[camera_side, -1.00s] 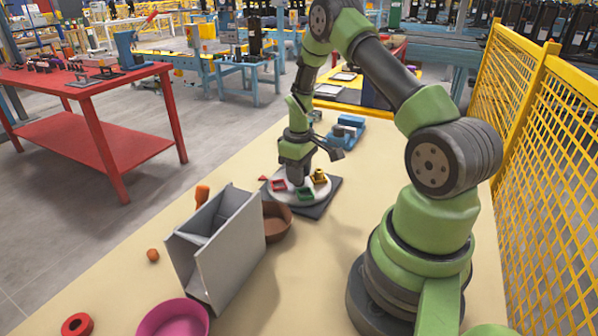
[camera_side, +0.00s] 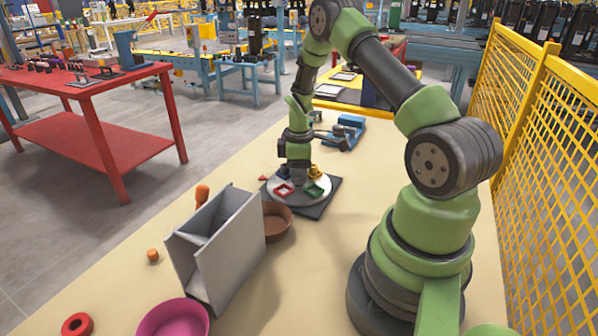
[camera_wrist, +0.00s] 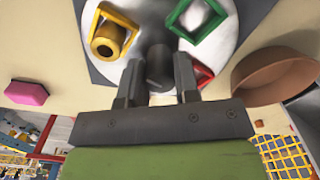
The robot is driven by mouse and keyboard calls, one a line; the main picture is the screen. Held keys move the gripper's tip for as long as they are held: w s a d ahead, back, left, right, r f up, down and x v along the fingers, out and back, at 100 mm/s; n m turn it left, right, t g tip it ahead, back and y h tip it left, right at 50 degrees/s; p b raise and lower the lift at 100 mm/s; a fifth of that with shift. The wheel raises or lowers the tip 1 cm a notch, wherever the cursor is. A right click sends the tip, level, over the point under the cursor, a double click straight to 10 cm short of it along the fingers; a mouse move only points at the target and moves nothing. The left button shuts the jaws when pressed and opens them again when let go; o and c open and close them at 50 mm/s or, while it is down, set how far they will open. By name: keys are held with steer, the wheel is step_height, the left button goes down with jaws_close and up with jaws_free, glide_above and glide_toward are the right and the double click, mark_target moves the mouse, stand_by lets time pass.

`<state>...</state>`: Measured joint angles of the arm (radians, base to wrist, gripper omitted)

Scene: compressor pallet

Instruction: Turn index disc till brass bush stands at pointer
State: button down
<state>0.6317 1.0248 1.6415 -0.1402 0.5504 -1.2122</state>
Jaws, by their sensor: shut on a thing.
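The pale index disc (camera_side: 302,198) lies on a dark square plate (camera_side: 323,205); its grey face also shows in the wrist view (camera_wrist: 152,22). My gripper (camera_side: 299,178) points down over the disc's middle. In the wrist view its fingers (camera_wrist: 158,70) are shut on a dark round knob (camera_wrist: 158,58) at the disc's centre. The brass bush (camera_wrist: 108,40) sits inside a yellow frame on the disc, on its far right side in the side view (camera_side: 315,172).
The disc also bears a red frame (camera_side: 284,190), a green frame (camera_side: 317,189) and a blue one, partly hidden. A brown bowl (camera_side: 277,222) and a grey bin (camera_side: 232,250) stand close in front. A blue device (camera_side: 345,130) stands behind. The table right of the plate is clear.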

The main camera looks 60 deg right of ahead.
steer(key=shift+n, duration=10.2)
steer(key=c, duration=0.8)
jaws_free()
steer(key=shift+c, duration=0.2)
